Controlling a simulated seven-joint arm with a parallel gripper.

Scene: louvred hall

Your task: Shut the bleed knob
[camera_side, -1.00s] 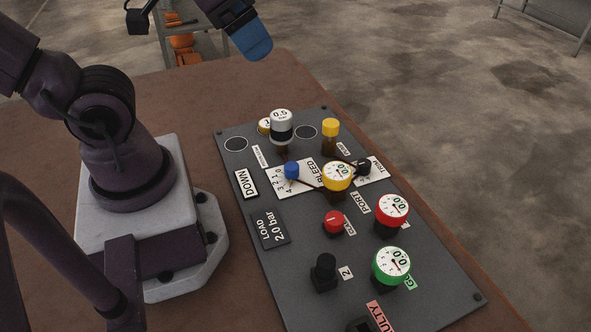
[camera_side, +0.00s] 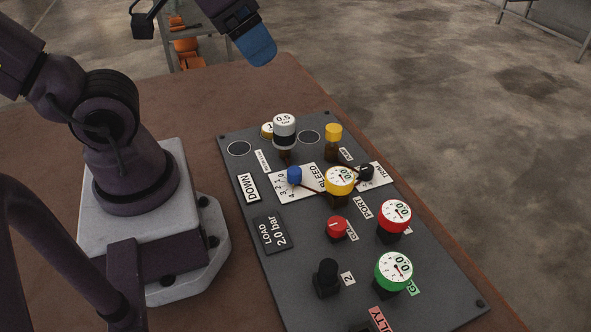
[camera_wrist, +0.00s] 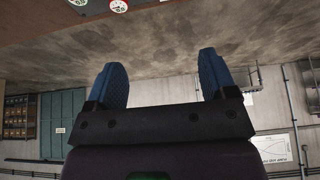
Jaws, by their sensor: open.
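The bleed knob, a small blue knob (camera_side: 294,174), stands on the white BLEED scale plate (camera_side: 285,191) on the dark panel. Which mark it points at is too small to tell. My gripper (camera_side: 257,50) is high above the far end of the panel, well apart from the knob. In the wrist view my gripper (camera_wrist: 162,78) has its two blue fingers wide apart with nothing between them. The bleed knob does not show in the wrist view.
Near the knob stand a yellow gauge (camera_side: 339,180), a grey-and-black cylinder marked 0.5 (camera_side: 284,129) and a yellow-capped post (camera_side: 333,133). A red knob (camera_side: 337,228), red gauge (camera_side: 394,216), green gauge (camera_side: 393,269) and black knob (camera_side: 327,274) stand nearer the front.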

